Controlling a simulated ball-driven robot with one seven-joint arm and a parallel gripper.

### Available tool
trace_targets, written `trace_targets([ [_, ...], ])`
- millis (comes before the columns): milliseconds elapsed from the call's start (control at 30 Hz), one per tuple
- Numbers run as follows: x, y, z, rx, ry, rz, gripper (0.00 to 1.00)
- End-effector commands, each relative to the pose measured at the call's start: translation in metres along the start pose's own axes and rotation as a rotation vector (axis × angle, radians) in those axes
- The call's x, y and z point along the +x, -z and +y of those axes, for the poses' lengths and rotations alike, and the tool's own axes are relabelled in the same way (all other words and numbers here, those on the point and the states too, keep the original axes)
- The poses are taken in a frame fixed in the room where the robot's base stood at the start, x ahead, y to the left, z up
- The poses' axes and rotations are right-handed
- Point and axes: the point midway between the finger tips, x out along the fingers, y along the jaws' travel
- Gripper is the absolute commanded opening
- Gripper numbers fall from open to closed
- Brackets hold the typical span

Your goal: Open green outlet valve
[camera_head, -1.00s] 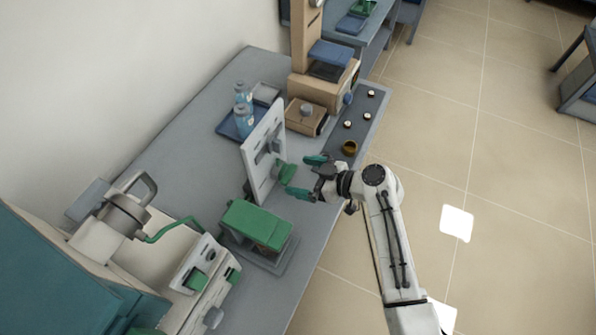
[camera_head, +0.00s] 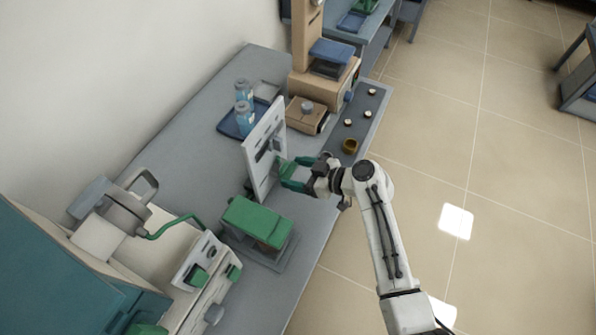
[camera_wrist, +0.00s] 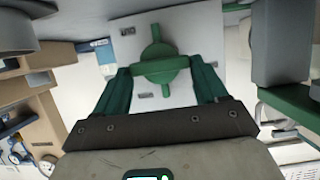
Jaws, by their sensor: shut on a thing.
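The green outlet valve (camera_wrist: 160,63) is a round knob with a bar across it, on an upright white panel (camera_head: 264,150). In the head view the knob is mostly hidden behind my gripper's fingers. My gripper (camera_head: 290,172) faces the panel from the right. In the wrist view its two green fingers (camera_wrist: 161,82) stand on either side of the knob, shut on it.
A green-topped box (camera_head: 256,220) stands on the bench just in front of the panel. A blue tray with bottles (camera_head: 243,115) is behind it. Open floor lies to the right.

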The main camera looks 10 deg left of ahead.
Motion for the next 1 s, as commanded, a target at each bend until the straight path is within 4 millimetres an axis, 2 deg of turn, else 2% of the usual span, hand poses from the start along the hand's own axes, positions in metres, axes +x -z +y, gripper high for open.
trace_targets([
  [33,-0.0001,-0.0001,0.0000,0.000,0.000,0.000,0.50],
  [133,-0.0001,-0.0001,0.0000,0.000,0.000,0.000,0.42],
  [467,0.0006,-0.0023,0.0012,0.050,0.020,0.000,0.42],
  [667,0.0012,-0.0041,0.0041,0.161,0.066,0.001,0.42],
  [1000,0.0023,-0.0064,0.0085,0.451,0.187,0.000,0.42],
])
